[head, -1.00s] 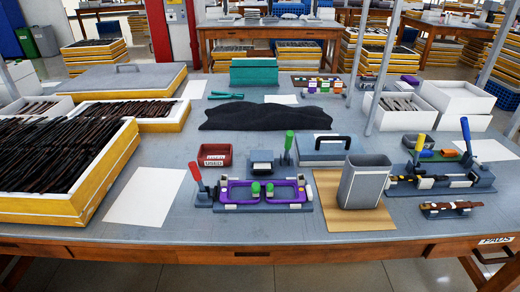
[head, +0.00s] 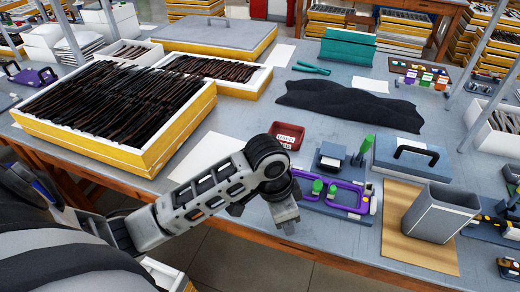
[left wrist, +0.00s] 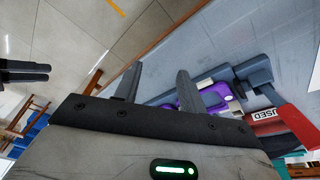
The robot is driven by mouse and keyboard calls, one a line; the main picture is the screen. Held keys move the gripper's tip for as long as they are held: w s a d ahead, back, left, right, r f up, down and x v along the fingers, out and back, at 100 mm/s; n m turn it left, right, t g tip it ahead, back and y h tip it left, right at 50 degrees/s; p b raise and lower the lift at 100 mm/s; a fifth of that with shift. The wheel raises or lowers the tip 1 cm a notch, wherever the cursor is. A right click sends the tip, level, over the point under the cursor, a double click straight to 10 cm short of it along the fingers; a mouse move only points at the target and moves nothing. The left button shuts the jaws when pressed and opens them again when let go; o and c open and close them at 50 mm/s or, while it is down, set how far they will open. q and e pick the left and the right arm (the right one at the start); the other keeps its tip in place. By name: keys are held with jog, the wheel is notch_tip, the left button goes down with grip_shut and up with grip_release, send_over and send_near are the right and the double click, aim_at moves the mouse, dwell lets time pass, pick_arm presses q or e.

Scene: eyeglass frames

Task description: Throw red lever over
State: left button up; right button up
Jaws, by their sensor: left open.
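The red lever is hidden in the head view behind my left gripper and forearm, and I cannot make it out in the left wrist view. The purple frame (head: 338,207) lies in its fixture just right of my left gripper (head: 288,225), near the table's front edge. In the left wrist view my left gripper (left wrist: 157,85) is open and empty, its fingers apart. The purple frame (left wrist: 212,97) shows beyond the right finger. Two dark prongs (left wrist: 25,70) at the left edge look like my right gripper; their state is unclear.
A red bin (head: 287,136) stands behind my gripper; it shows in the left wrist view (left wrist: 298,122). A green-handled lever (head: 367,145) rises behind the frame. A grey bin (head: 441,212) stands on a brown mat. A yellow-sided tray (head: 80,145) fills the left.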

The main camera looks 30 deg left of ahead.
pick_arm(q)
jog(key=w+a+r+g+y, duration=0.1)
jog(key=w+a+r, duration=0.55)
jog(key=r, duration=0.25)
jog(key=w+a+r+g, duration=0.1)
jog(key=w+a+r, duration=0.4)
jog(key=a+r, duration=0.35)
jog(key=f, duration=0.5)
jog(key=d+f, duration=0.1)
jog(key=f, duration=0.4)
jog(key=s+f, duration=0.1)
jog(key=f, duration=0.4)
jog(key=shift+d+f, duration=0.2)
jog(key=shift+d, duration=0.05)
grip_shut()
